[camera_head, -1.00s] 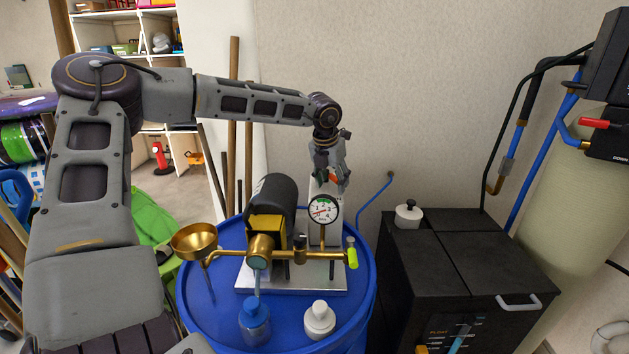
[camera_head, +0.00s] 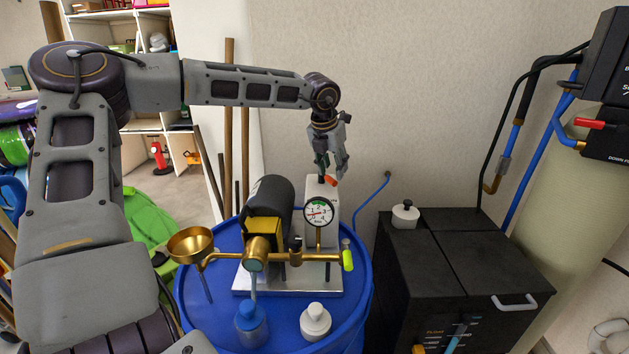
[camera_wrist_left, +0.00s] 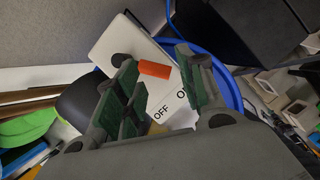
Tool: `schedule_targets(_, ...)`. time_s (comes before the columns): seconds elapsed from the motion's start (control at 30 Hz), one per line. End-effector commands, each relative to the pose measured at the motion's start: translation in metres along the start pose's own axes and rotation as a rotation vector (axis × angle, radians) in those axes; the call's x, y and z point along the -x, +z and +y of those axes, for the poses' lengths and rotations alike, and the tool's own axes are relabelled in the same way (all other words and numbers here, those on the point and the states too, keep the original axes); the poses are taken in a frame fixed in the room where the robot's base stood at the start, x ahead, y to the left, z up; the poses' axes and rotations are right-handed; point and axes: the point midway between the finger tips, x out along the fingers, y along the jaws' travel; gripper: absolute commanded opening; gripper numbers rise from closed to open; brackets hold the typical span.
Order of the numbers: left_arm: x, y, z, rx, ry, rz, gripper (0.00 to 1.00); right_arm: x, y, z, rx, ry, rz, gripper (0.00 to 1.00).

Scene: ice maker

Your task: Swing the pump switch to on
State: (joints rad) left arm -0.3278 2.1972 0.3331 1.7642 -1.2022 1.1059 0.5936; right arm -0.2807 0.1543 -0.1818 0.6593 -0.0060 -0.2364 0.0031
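The pump switch is an orange lever (camera_head: 331,181) on a white box (camera_head: 329,198) at the back of the pump unit. The wrist view shows the orange lever (camera_wrist_left: 155,69) beside the printed words OFF and ON on the white panel (camera_wrist_left: 130,45); the ON label is partly covered by a finger. My left gripper (camera_head: 331,165) hangs just above the lever, pointing down. In the wrist view the left gripper (camera_wrist_left: 160,88) has its green-padded fingers apart, with the lever between them near the far side. I cannot tell whether a finger touches it. My right gripper is not in view.
The pump (camera_head: 268,210), pressure gauge (camera_head: 319,212) and brass funnel (camera_head: 190,244) stand on a blue barrel (camera_head: 364,300). Two bottles are in front. A black ice maker cabinet (camera_head: 470,260) stands right of the barrel. The wall is close behind.

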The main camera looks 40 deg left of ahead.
Motion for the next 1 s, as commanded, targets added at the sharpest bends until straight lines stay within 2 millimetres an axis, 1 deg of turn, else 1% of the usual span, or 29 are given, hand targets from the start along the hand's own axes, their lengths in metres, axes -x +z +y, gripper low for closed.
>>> schedule_targets(0.4, 0.022, -0.002, 0.000, 0.003, -0.001, 0.008, 0.39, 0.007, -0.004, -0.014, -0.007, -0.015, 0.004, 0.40)
schedule_targets(0.57, 0.024, -0.003, 0.000, 0.003, -0.001, 0.010, 0.39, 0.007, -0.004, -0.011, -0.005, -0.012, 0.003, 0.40)
schedule_targets(0.9, 0.023, -0.003, 0.000, 0.004, -0.001, 0.011, 0.39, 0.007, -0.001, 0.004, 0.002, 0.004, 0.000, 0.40)
schedule_targets(1.0, 0.023, -0.003, 0.000, 0.004, -0.001, 0.011, 0.39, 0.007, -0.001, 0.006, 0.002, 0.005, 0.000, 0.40)
